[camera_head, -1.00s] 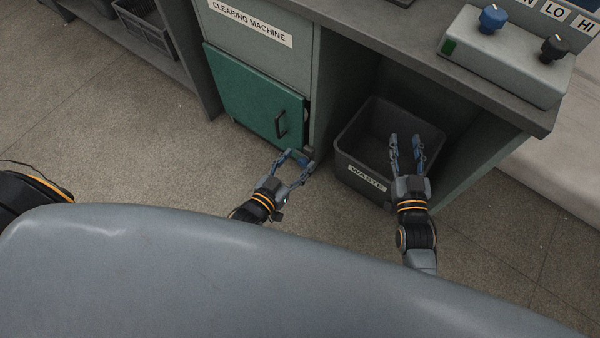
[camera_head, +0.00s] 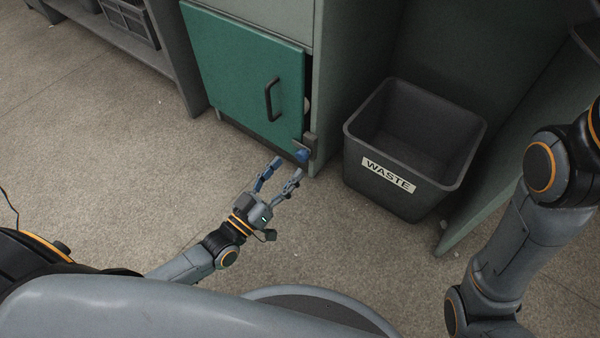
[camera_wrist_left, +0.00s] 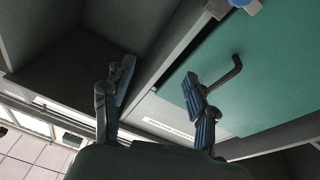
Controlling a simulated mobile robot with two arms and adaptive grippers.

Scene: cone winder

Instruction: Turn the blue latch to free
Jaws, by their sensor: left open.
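The blue latch (camera_head: 302,156) sits at the lower right corner of the green door (camera_head: 235,70), on a small dark bracket (camera_head: 310,143). In the left wrist view the blue latch (camera_wrist_left: 246,5) shows at the top edge, partly cut off. My left gripper (camera_head: 286,167) is open and empty, just below and left of the latch, apart from it as far as I can see. In the left wrist view its two fingers (camera_wrist_left: 160,88) are spread with nothing between them. My right arm shows at the right, but its gripper is out of view.
A dark door handle (camera_head: 270,99) stands out from the green door above the latch. A grey waste bin (camera_head: 375,190) stands on the floor right of the latch, inside the cabinet's open bay. A shelf with a crate (camera_head: 130,22) is at the upper left. The floor left of the gripper is clear.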

